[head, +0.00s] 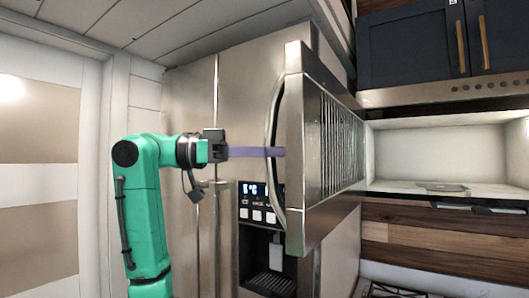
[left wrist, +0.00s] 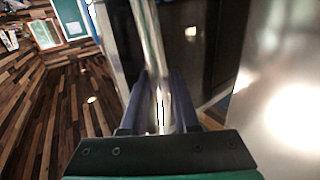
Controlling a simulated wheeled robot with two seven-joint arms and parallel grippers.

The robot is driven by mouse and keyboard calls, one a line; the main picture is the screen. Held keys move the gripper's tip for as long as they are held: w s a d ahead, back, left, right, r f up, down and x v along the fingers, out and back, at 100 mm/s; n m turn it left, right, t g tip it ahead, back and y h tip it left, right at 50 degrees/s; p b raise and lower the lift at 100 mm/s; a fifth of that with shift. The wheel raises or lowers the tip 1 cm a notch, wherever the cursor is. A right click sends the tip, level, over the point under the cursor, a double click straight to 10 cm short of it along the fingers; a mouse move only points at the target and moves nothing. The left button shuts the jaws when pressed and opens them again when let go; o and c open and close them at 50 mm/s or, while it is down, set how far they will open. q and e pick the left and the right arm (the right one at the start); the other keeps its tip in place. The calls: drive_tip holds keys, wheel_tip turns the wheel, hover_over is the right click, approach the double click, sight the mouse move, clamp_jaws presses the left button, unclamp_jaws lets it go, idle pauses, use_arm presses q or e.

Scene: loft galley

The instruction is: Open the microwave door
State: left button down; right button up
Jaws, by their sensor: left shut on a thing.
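The microwave door (head: 312,160) stands swung open, its left edge toward the fridge side and its vented face seen at a steep angle. The curved metal door handle (head: 272,112) is on its left side. My left gripper (head: 273,152), with purple fingers, reaches in from the left and is shut on the handle near mid-height. In the left wrist view, the handle (left wrist: 152,50) runs between the two fingers of the gripper (left wrist: 162,110). The microwave cavity (head: 440,150) shows bright and open to the right, with a flat plate (head: 443,187) on its floor.
A steel fridge (head: 190,100) with a water dispenser (head: 265,265) stands behind the arm and door. Dark blue cabinets (head: 400,48) hang above the microwave. A pale panelled wall (head: 40,180) is at the left. The left wrist view shows wooden floor (left wrist: 55,105).

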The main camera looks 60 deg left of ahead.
use_arm(q)
drive_tip(key=c, duration=0.7)
unclamp_jaws()
drive_tip(key=shift+w+d, duration=0.1)
drive_tip(key=p+v, duration=0.1)
drive_tip(key=v, duration=1.3)
drive_tip(key=shift+s+p, duration=0.3)
drive_tip(key=shift+a, duration=0.2)
